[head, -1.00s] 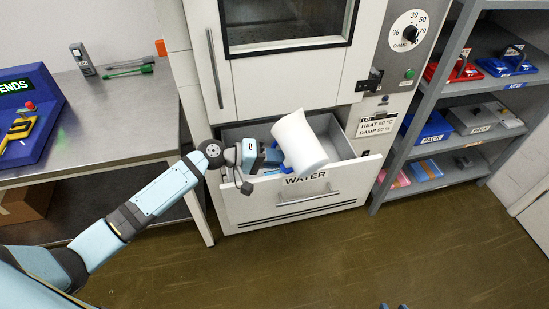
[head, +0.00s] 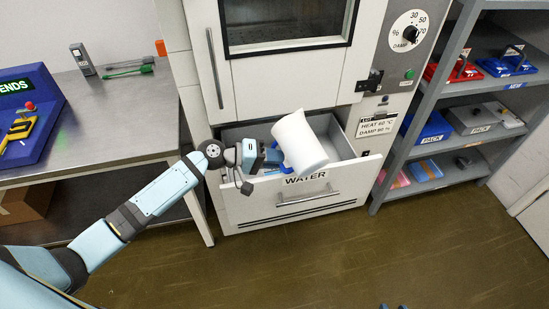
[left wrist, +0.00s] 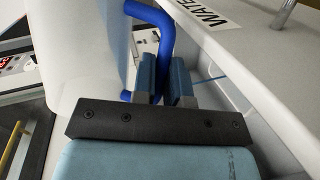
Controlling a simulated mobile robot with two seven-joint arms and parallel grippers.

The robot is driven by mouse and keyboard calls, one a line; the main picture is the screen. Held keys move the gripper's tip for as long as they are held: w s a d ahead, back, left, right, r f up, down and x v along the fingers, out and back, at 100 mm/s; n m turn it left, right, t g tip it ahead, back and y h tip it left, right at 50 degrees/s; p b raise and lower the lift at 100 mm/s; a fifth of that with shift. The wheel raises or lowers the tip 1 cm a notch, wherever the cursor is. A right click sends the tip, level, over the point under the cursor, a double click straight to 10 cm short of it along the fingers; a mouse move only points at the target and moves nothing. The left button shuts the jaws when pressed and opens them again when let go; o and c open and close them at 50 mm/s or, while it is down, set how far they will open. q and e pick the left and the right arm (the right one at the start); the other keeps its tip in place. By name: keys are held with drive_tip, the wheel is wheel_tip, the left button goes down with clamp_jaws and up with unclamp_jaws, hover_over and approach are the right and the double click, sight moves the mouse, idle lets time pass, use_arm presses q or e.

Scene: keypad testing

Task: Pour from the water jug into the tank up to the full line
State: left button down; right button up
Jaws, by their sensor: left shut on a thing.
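The white water jug (head: 302,147) is tilted over the open drawer marked WATER in the head view. My left gripper (head: 272,158) is shut on its blue handle. In the left wrist view, the two fingers (left wrist: 162,82) close around the blue handle (left wrist: 150,22), and the white jug body (left wrist: 85,55) fills the upper left. The tank (head: 236,136) is the pulled-out drawer below the jug. The full line and the water level cannot be made out. My right gripper is not clearly in view; only small dark tips show at the bottom edge.
The drawer front (head: 290,202) with its handle juts out from the white chamber (head: 205,60). A steel table (head: 115,115) stands at the left with a blue device (head: 30,110). A grey shelf (head: 400,150) with boxes stands at the right. The floor in front is clear.

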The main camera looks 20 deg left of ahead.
use_arm(q)
drive_tip(key=shift+r, duration=0.1)
drive_tip(key=shift+b, duration=0.3)
use_arm(e)
drive_tip(key=shift+f, duration=0.2)
drive_tip(key=shift+r, duration=0.3)
drive_tip(key=shift+f, duration=0.35)
drive_tip(key=shift+f, duration=0.1)
idle(0.3)
drive_tip(key=shift+r, duration=0.35)
drive_tip(key=shift+f, duration=0.25)
idle(1.2)
